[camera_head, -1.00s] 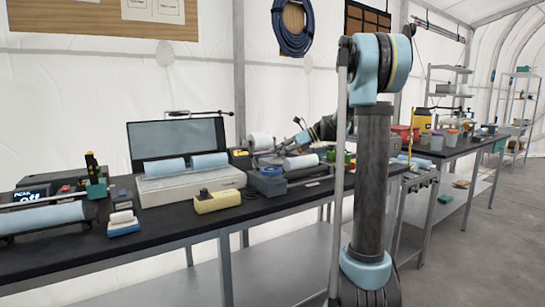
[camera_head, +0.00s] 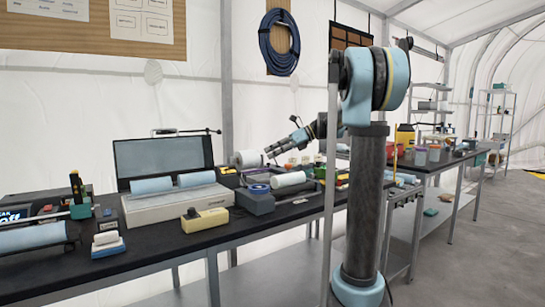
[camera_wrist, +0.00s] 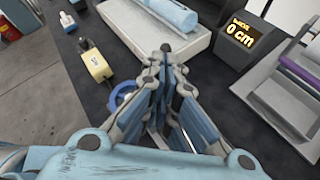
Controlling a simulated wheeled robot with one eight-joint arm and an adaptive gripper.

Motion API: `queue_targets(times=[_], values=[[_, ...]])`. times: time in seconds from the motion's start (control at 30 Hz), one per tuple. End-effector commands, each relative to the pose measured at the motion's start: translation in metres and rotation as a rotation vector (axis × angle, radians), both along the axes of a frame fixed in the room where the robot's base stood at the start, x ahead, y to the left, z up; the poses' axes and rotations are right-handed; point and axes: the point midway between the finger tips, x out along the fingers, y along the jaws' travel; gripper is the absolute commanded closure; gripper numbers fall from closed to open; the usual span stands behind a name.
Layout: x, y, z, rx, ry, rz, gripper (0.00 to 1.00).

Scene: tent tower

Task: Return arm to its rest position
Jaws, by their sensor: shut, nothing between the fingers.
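My gripper (camera_head: 270,153) is above the back of the dark workbench (camera_head: 150,262), near a white cylinder (camera_head: 247,158) in the head view; I cannot tell from there how far apart they are. In the wrist view my gripper (camera_wrist: 165,50) points down over the bench with its blue-grey fingers together and nothing between them.
A white case with a raised dark lid (camera_head: 163,155) holds light-blue rolls. A yellow box (camera_head: 204,221) and a grey-blue box (camera_head: 256,200) stand near the front edge. Floor (camera_head: 480,250) at right is open.

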Motion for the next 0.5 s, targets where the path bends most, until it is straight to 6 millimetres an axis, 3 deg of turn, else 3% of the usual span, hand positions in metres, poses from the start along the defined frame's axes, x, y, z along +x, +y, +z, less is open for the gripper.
queue_targets(times=[0.13,0.23,0.5], values=[[-0.004,0.001,-0.002,-0.009,-0.013,0.006,1.00],[-0.019,0.000,-0.010,-0.043,-0.065,0.029,1.00],[-0.093,-0.015,-0.061,-0.238,-0.349,0.190,1.00]])
